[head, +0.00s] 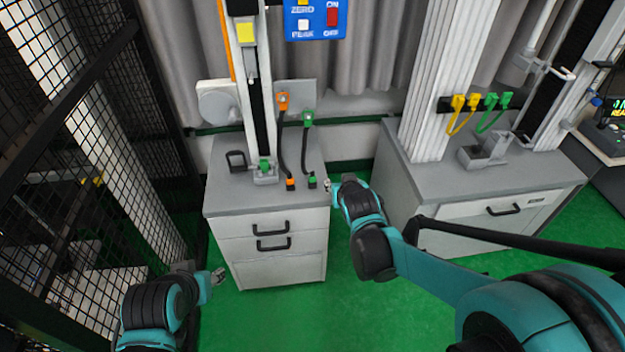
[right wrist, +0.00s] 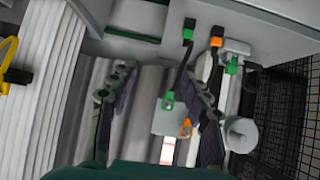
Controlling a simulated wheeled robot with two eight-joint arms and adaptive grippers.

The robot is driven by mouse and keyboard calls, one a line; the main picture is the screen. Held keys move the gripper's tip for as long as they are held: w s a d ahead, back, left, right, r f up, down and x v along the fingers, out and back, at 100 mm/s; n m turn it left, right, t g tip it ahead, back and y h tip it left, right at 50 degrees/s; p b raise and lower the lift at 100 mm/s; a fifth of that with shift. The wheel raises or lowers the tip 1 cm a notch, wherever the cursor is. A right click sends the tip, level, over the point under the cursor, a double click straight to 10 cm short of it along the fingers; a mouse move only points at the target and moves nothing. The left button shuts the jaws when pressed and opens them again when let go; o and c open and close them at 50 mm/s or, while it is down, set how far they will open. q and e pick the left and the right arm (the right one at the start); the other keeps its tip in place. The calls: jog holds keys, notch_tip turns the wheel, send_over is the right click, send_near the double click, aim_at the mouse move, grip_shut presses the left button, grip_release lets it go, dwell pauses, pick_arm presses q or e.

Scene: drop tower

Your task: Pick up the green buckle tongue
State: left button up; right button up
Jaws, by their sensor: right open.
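A black strap hangs in front of the grey panel beside the left column. Its upper end is a green fitting with an opening (head: 308,118), also in the right wrist view (right wrist: 168,100); its lower end is a green block (head: 312,182) at the cabinet top, also in the right wrist view (right wrist: 188,33). I take the upper fitting as the green buckle tongue, though detail is small. My right gripper (head: 329,186) is open and empty, just right of the lower block; its spread fingers show in the right wrist view (right wrist: 165,75). My left gripper (head: 218,276) is low left, away from the strap; its jaws are too small to judge.
A similar strap with an orange upper fitting (head: 283,101) and orange lower block (head: 290,185) hangs just left. The left cabinet (head: 225,200) carries the column and a small green part (head: 264,166). The right cabinet (head: 540,178) stands beyond a gap. Black mesh (head: 60,130) borders the left.

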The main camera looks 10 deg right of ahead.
jog(key=w+a+f+t, duration=0.2)
jog(key=w+f, duration=0.4)
jog(key=w, duration=0.2)
jog(key=t, duration=0.1)
send_near(313, 178)
jog(key=w, duration=0.1)
jog(key=w+d, duration=0.1)
jog(key=w, duration=0.1)
jog(key=shift+f+y+p, duration=0.25)
jog(key=shift+y+p, duration=0.1)
jog(key=shift+y, duration=0.05)
jog(key=b+x, duration=0.1)
jog(key=x, duration=0.1)
jog(key=b+x, duration=0.1)
jog(key=x, duration=0.2)
jog(key=b+x, duration=0.1)
jog(key=x, duration=0.1)
jog(key=shift+w+a+f, duration=0.25)
jog(key=shift+a+f, duration=0.05)
jog(key=shift+f, duration=0.05)
jog(key=shift+r, duration=0.1)
jog(key=c, duration=0.9)
